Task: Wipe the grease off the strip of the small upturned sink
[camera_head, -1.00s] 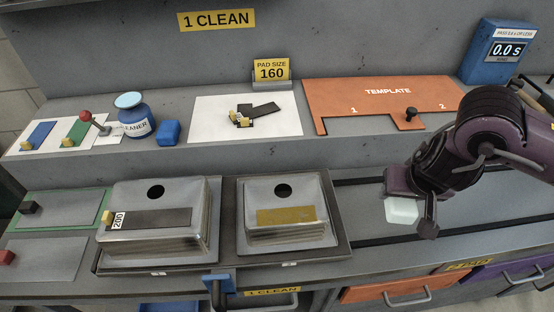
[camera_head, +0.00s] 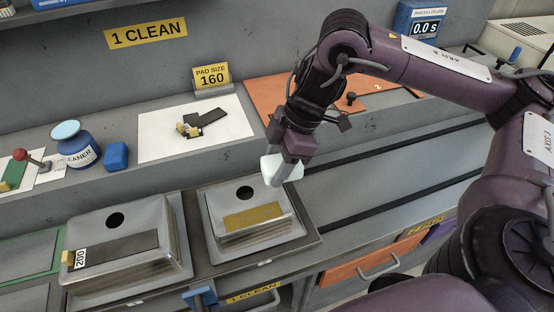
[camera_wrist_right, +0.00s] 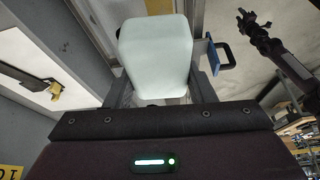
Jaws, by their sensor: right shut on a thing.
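The small upturned sink (camera_head: 274,187) sits with its base up and a round drain hole in it. A yellowish-brown greasy strip (camera_head: 254,216) runs along its front part. My right gripper (camera_head: 286,165) is shut on a pale white-green block-shaped pad (camera_head: 283,173). It holds the pad above the sink's back right corner, apart from the strip. The pad fills the upper middle of the right wrist view (camera_wrist_right: 156,56) between the fingers. My left gripper is not in the head view; I cannot be sure of the arm part in the wrist view.
A larger upturned sink (camera_head: 117,249) with a dark strip and a "200" tag stands to the left. Behind are a blue cleaner bottle (camera_head: 76,148), a blue block (camera_head: 116,155), a white sheet (camera_head: 160,135) and an orange template board (camera_head: 262,90). Dark rails (camera_head: 370,160) run right.

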